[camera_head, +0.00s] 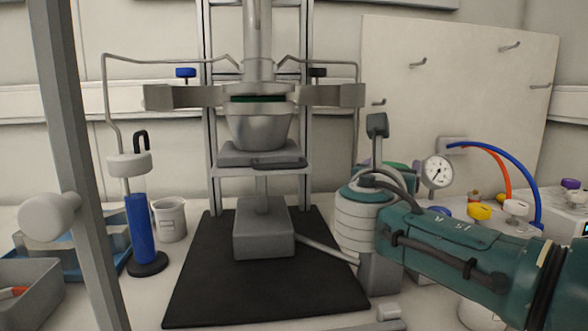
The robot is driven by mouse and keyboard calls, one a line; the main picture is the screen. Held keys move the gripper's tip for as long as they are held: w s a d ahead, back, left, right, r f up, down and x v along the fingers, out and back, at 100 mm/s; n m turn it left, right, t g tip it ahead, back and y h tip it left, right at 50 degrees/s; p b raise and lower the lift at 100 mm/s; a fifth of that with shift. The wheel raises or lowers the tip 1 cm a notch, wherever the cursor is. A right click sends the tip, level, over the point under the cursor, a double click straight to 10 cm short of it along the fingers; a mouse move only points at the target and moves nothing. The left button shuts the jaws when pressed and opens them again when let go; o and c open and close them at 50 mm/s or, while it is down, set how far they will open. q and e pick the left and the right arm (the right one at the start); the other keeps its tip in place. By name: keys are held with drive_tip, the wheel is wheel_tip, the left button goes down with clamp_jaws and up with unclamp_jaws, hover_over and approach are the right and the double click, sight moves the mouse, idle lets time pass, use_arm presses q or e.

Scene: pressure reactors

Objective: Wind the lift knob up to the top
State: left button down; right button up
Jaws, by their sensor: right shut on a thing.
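The lift (263,228) stands on a black mat (195,290), with a grey block base, a short post and a raised plate (235,156). A metal vessel (258,128) sits on the plate, close under the reactor head with its dark green ring (260,98). A thin rod (325,249) runs from the lift base to the right. My right gripper (368,275) points down at the rod's far end, shut on the lift knob, which it hides. My left gripper is out of view.
A blue cylinder (141,230) on a black foot and a beaker (170,218) stand left of the mat. Trays (70,250) lie at the far left. A pressure gauge (437,171) and hoses (500,165) are at the right, before a board with hooks (450,90).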

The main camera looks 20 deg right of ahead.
drive_tip(key=shift+s+d+m+g+h+b, duration=0.15)
drive_tip(key=shift+m+g+h+b, duration=0.7)
drive_tip(key=shift+g, duration=0.25)
drive_tip(key=shift+m+g, duration=0.25)
drive_tip(key=shift+g, duration=0.05)
drive_tip(key=shift+s, duration=0.1)
drive_tip(key=o, duration=1.3)
